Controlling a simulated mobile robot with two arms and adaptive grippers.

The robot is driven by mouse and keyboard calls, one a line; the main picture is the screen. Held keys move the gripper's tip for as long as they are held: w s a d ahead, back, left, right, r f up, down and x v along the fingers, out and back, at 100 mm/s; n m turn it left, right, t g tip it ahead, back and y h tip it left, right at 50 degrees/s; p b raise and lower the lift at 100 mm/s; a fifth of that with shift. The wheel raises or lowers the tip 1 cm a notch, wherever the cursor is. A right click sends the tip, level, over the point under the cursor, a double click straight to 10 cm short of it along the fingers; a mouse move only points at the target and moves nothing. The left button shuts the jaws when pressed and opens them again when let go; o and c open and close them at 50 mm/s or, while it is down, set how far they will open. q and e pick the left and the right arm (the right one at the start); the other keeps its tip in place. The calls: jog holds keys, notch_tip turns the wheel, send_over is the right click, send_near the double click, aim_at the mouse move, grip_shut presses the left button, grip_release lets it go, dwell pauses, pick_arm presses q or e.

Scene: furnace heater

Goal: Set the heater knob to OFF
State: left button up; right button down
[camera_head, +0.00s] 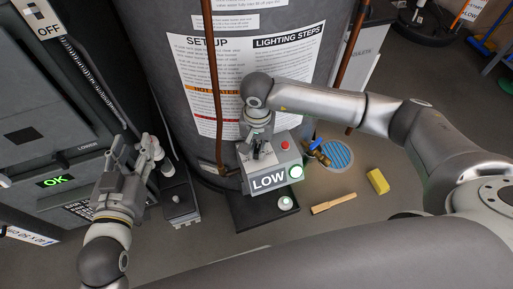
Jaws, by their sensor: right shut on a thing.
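The heater control box (284,165) is grey, at the foot of the big grey tank. My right gripper (262,158) points down onto the top of the box, left of the red button, and is shut on the knob there. The fingers hide the knob, so its pointer cannot be seen. My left gripper (136,150) is at the left, away from the box, with its fingers apart and empty.
The tank (262,50) carries printed instructions and copper pipes. A brass valve with a blue handle (318,146) is right of the box. A wooden stick (333,204) and a yellow block (378,181) lie on the floor. Grey cabinets (50,130) stand at left.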

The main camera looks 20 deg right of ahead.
jog(key=shift+n, duration=0.3)
jog(key=shift+n+b, duration=0.4)
jog(key=shift+b, duration=0.15)
jog(key=shift+n+b, duration=0.5)
jog(key=shift+n, duration=0.1)
jog(key=shift+n+b, duration=0.5)
jog(key=shift+n, duration=0.1)
pick_arm(q)
jog(key=s+d+r+t+h, duration=0.1)
jog(key=s+r+t+h, duration=0.2)
jog(key=r+t, duration=0.6)
jog(key=shift+s+r+t, duration=0.2)
jog(key=shift+r+t, duration=0.1)
jog(key=shift+r, duration=2.6)
pick_arm(e)
jog(key=shift+n, duration=0.4)
pick_arm(q)
jog(key=shift+s+d+b, duration=0.1)
jog(key=shift+s+b, duration=0.05)
jog(key=shift+b, duration=0.2)
